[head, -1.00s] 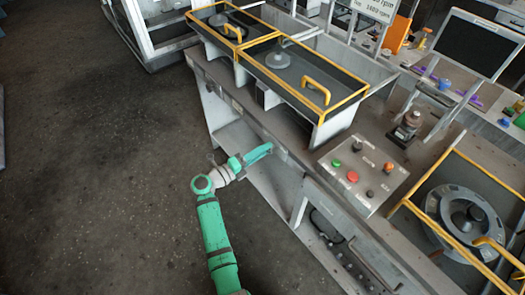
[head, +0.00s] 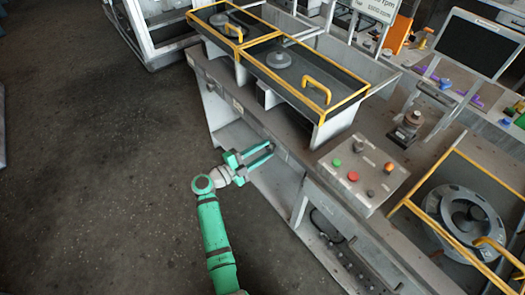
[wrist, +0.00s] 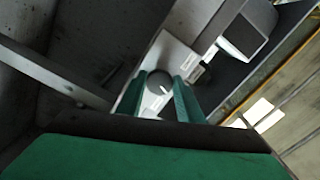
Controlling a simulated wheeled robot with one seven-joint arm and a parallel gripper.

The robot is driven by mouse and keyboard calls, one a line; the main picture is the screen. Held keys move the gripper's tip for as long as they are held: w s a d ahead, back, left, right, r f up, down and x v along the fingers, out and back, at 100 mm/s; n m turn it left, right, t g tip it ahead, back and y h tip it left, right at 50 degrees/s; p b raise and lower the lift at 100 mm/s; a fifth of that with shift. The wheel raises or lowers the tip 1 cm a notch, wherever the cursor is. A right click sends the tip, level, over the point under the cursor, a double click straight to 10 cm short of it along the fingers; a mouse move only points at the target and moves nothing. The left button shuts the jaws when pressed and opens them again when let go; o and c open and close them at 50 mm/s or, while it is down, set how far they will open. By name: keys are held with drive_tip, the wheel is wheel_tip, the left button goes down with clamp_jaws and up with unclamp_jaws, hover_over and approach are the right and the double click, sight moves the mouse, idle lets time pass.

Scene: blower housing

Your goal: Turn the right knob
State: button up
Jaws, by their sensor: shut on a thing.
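My gripper (head: 268,154) reaches the front face of the grey bench (head: 250,125), below the yellow-framed covers. In the wrist view, its two green fingers (wrist: 161,84) are shut on a dark round knob (wrist: 159,80), one on each side. The knob has a white pointer mark, slanted up to the right. It sits on a pale plate (wrist: 175,52) with small labels. In the head view the knob is hidden or too small to make out at the fingertips.
A sloped panel (head: 357,192) with red, green, orange and dark buttons lies right of my gripper. Yellow-framed covers (head: 290,68) stand above it. A round flanged part (head: 462,215) is at the far right. The floor (head: 100,150) at left is clear.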

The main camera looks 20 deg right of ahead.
drive_tip(key=shift+w+a, duration=0.1)
drive_tip(key=shift+f, duration=0.1)
idle(0.4)
drive_tip(key=o, duration=1.1)
drive_tip(key=shift+c, duration=0.2)
drive_tip(key=v, duration=1)
drive_tip(key=shift+s+a, duration=0.25)
drive_tip(key=shift+a, duration=0.05)
drive_tip(key=shift+a, duration=0.1)
